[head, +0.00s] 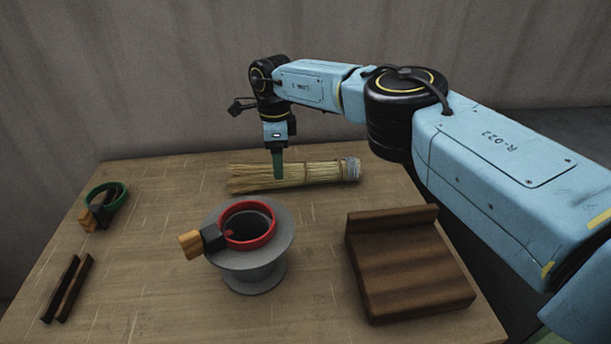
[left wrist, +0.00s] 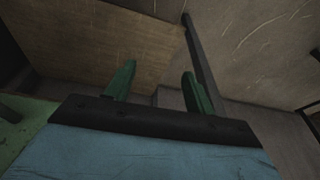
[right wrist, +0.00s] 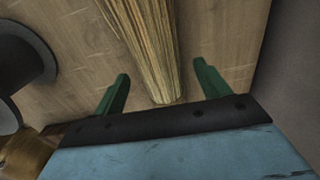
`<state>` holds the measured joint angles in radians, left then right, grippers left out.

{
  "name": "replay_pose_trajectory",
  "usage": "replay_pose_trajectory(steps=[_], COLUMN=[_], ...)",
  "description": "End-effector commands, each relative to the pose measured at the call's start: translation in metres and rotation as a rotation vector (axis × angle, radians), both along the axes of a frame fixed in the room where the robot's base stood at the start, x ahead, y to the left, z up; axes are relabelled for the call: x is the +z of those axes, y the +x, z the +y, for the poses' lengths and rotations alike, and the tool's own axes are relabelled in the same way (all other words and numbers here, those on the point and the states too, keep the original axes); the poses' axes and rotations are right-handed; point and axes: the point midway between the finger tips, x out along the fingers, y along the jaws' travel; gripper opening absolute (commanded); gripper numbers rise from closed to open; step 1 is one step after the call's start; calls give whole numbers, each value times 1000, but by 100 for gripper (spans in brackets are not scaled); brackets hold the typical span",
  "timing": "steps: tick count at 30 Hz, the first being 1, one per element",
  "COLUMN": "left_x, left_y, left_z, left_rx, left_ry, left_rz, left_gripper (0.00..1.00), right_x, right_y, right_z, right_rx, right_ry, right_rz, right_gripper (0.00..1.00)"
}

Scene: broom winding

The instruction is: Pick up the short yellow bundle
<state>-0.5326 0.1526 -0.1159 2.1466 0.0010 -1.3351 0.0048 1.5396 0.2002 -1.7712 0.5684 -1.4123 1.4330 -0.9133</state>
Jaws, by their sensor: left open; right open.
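The short yellow bundle (head: 310,173) is a straw bundle lying on the far part of the table, with a grey binding at its right end. My right gripper (head: 278,172) is over the bundle in the head view, its fingers pointing down. In the right wrist view the bundle (right wrist: 148,45) runs up from between the two green fingers of my right gripper (right wrist: 160,92). Those fingers are apart, with gaps on both sides of the straw. My left gripper (left wrist: 158,82) is open and empty in the left wrist view; it is outside the head view.
A grey spool-like stand (head: 253,272) with a red ring (head: 247,242) on top stands front middle. A brown wooden block (head: 410,268) is at right. A green ring (head: 104,204) and dark sticks (head: 68,288) lie at left. The table (head: 155,270) is bare between them.

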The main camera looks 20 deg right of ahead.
Motion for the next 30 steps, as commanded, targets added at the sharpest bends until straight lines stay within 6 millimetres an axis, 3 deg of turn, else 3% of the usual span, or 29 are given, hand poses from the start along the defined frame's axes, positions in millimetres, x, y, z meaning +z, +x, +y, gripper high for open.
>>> replay_pose_trajectory(steps=[1, 6, 16, 27, 30], left_x=[4, 21, 28, 28, 28], left_y=[0, -2, -3, -3, -3], left_z=[-3, -8, -9, -9, -9], left_rx=[0, 1, 1, 1, 1], left_ry=[-6, -16, -18, -18, -18], left_rz=[-6, -15, -16, -17, -18], left_gripper=[54, 54, 54, 54, 54], right_x=[-12, -30, -35, -35, -34], right_y=[-3, -3, -3, -3, -3], right_z=[0, 1, 0, 0, 0], right_rx=[1, -1, -1, -1, -1], right_ry=[-2, -1, -1, -1, -1], right_rz=[4, 1, 0, 0, -1], right_gripper=[75, 75, 75, 28, 25])
